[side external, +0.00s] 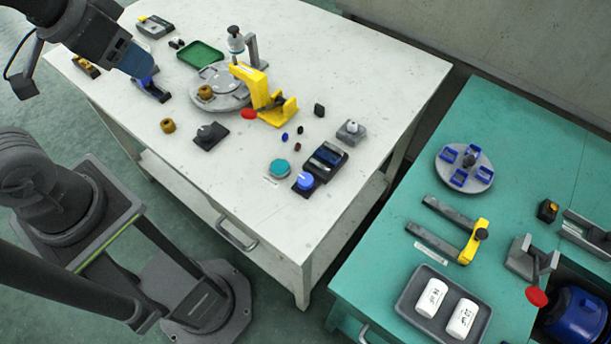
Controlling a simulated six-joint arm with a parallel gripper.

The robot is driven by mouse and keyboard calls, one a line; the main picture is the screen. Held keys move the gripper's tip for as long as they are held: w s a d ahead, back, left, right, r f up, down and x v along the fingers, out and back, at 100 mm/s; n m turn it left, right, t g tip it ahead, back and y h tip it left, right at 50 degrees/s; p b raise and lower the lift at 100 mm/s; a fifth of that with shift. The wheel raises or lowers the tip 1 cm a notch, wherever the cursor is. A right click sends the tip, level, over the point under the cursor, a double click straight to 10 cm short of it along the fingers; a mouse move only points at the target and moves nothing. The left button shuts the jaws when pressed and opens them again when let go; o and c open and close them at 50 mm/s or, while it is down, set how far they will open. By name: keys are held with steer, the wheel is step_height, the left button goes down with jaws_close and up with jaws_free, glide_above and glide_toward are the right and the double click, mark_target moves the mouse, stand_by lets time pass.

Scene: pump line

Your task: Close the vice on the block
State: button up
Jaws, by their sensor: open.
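What looks like the vice (322,163) is a small dark body with a round blue knob (305,180) at its near end, on the white table right of centre. Dark blue parts sit between its dark edges; I cannot tell which is the block or whether the jaws touch it. My gripper (138,64) is at the upper left, over the far left part of the white table and well apart from the vice. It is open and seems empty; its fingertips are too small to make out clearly.
A yellow bracket (262,93) with a red knob (249,114) stands beside a grey round plate (220,90), left of the vice. A teal disc (281,168) lies close to the vice. The table's front middle is clear. A green table (385,250) stands right.

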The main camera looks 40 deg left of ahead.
steer(key=w+d+f+m+g, duration=0.2)
steer(key=w+d+m, duration=0.4)
steer(key=m, duration=0.3)
steer(key=m+y, duration=0.2)
steer(key=m, duration=0.9)
glide_above(306, 179)
steer(key=s+a, duration=0.3)
steer(key=a, duration=0.1)
step_height(306, 179, down, 7)
steer(key=d+f+m+y, duration=0.1)
steer(key=d+f+m, duration=0.6)
steer(key=d, duration=0.1)
steer(key=x, duration=0.8)
steer(key=s+x, duration=0.1)
steer(key=x, duration=0.4)
steer(key=shift+s+a+f, duration=0.1)
steer(key=shift+a+f, duration=0.05)
steer(key=shift+a, duration=0.15)
steer(key=shift+c, duration=0.3)
steer(key=c, duration=0.6)
steer(key=shift+o, duration=0.2)
steer(key=shift+n+g, duration=0.3)
